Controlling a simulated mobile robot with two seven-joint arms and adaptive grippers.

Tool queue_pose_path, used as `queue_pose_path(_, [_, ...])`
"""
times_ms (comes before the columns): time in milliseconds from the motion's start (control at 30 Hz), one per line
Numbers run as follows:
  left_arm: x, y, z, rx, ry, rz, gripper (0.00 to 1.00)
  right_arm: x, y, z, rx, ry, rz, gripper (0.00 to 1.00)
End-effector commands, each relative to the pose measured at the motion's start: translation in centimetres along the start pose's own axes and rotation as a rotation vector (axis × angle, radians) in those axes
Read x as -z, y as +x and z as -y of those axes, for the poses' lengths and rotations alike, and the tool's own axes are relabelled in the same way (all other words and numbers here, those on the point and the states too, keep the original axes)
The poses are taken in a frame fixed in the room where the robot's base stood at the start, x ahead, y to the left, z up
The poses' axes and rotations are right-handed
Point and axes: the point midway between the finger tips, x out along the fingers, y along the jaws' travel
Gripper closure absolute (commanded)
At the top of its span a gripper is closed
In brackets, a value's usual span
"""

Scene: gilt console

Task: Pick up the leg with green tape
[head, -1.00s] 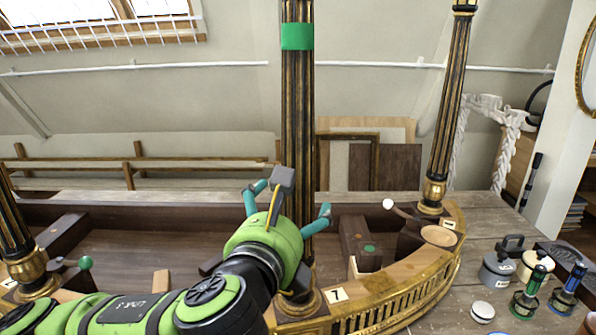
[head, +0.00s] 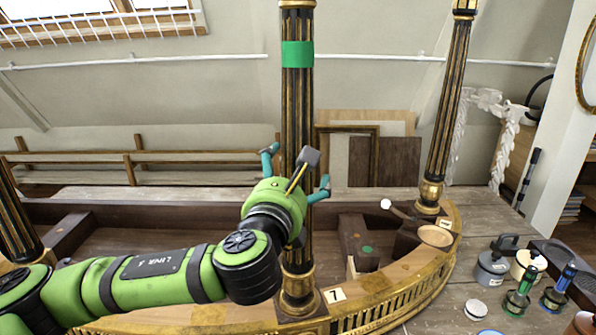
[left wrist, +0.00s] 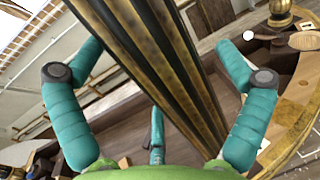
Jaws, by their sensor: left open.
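The leg with green tape (head: 297,105) is a dark fluted column with gilt edges, standing upright in the console frame, with a green band (head: 297,54) near its top. Its gilt foot (head: 298,290) stands by a tag marked 7. My left gripper (head: 296,172) is open at about the leg's mid-height, with its teal fingers on either side of it. In the left wrist view the leg (left wrist: 160,60) runs between the spread fingers (left wrist: 160,75), and neither side finger clearly touches it. The green band is out of the left wrist view. My right gripper is not in view.
Another fluted leg (head: 447,110) stands at the right of the curved gilt frame (head: 390,292), and one more (head: 15,215) at the left edge. A white ball-ended piece (head: 386,204) sticks up inside the frame.

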Motion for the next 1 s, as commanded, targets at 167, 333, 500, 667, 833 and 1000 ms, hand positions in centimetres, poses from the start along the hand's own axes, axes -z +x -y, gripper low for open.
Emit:
queue_pose_path(167, [0.1,0.0,0.0,0.0,-0.001,-0.001,0.36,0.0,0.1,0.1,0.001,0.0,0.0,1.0])
queue_pose_path(333, [0.0,-0.1,0.0,0.0,-0.001,-0.001,0.66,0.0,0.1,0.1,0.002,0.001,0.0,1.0])
queue_pose_path(500, [-0.4,-0.1,0.0,0.0,-0.003,0.009,0.66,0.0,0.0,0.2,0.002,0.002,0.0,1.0])
queue_pose_path(667, [-0.6,-0.1,0.0,-0.001,-0.003,0.009,0.66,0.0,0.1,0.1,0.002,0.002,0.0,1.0])
queue_pose_path(833, [-1.6,-0.1,0.0,-0.001,-0.003,0.011,0.66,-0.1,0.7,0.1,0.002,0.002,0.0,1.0])
queue_pose_path(1000, [-3.6,-0.1,0.0,0.0,-0.004,0.013,0.66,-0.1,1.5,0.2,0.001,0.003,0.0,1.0])
